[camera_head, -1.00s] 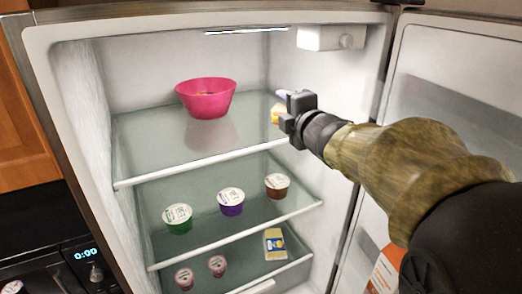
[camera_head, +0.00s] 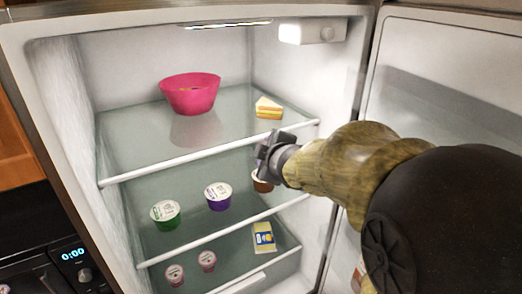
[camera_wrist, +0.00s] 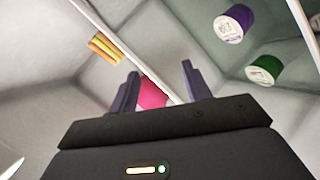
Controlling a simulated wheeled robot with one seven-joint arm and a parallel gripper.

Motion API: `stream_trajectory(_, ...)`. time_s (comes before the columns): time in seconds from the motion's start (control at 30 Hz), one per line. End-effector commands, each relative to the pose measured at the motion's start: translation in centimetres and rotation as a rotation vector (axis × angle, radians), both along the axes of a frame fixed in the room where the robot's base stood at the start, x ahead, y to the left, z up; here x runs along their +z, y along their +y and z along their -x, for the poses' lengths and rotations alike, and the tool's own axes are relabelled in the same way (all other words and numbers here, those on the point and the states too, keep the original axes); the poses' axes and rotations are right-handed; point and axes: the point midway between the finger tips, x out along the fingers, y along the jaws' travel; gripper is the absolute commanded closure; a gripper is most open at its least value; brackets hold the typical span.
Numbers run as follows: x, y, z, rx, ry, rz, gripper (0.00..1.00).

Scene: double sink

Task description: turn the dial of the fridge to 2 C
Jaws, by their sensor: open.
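The fridge's dial (camera_head: 327,33) is a small round knob on the white box (camera_head: 300,33) under the ceiling of the fridge, at the upper right in the head view. My gripper (camera_head: 264,150) is in front of the shelves, well below the dial and apart from it. In the wrist view my gripper (camera_wrist: 160,85) shows two spread fingers with nothing held between them. The dial is not in the wrist view. Its markings are too small to read.
The top shelf holds a pink bowl (camera_head: 190,92) and a sandwich (camera_head: 268,108). Lower shelves hold a green cup (camera_head: 165,214), a purple cup (camera_head: 218,196), a partly hidden brown cup (camera_head: 261,184), small pink cups and a yellow pack (camera_head: 263,237). The open door (camera_head: 450,75) stands at right.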

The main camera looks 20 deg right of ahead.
Motion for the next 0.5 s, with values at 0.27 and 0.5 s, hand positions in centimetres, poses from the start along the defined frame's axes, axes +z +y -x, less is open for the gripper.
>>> stream_trajectory(0.27,-0.9,0.1,0.3,-0.019,0.027,-0.029,0.52)
stream_trajectory(0.5,-11.4,1.9,6.2,-0.332,0.375,-0.402,0.52)
